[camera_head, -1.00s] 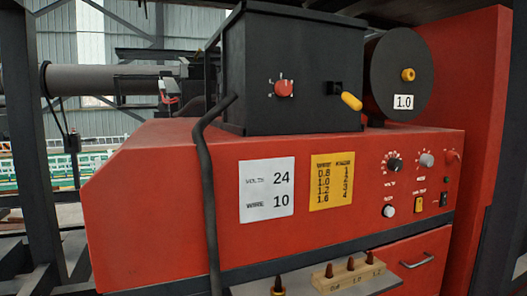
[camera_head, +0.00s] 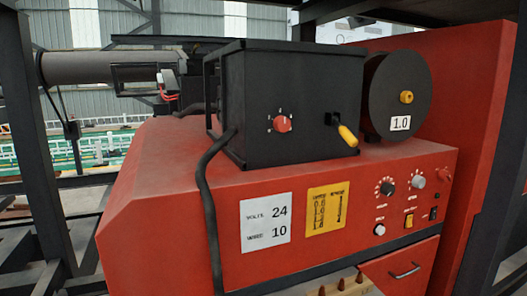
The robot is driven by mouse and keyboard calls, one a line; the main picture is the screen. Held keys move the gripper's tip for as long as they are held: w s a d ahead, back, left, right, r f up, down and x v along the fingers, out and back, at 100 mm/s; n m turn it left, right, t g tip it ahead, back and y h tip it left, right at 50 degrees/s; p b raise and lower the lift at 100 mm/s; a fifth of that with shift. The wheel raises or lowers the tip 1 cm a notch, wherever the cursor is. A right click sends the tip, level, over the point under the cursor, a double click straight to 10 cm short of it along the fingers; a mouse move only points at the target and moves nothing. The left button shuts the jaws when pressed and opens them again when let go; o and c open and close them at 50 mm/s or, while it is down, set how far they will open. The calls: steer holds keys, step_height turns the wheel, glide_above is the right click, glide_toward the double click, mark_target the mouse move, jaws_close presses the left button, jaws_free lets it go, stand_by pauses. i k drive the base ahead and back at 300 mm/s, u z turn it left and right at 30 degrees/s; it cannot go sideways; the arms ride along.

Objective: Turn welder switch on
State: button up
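The red welder (camera_head: 150,225) fills most of the view. Its front control panel is at the lower right. A small black rocker switch (camera_head: 433,213) is at the panel's right edge. A yellow switch (camera_head: 408,220) is left of it, and a white round button (camera_head: 379,230) is further left. Above them are a black knob (camera_head: 388,188), a grey knob (camera_head: 418,182) and a red knob (camera_head: 444,174). The labels are too small to read, and I cannot tell any switch's on or off position. My gripper is not in view.
A black box (camera_head: 290,95) with a red dial (camera_head: 282,124) and yellow-ended handle (camera_head: 348,135) stands on the welder beside a black spool (camera_head: 385,95). A black cable (camera_head: 205,185) hangs down the front. Dark steel posts (camera_head: 45,150) stand at left.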

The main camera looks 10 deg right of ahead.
mark_target(444, 176)
steer(key=u, duration=1.6)
steer(key=k, duration=0.1)
steer(key=z, duration=2.85)
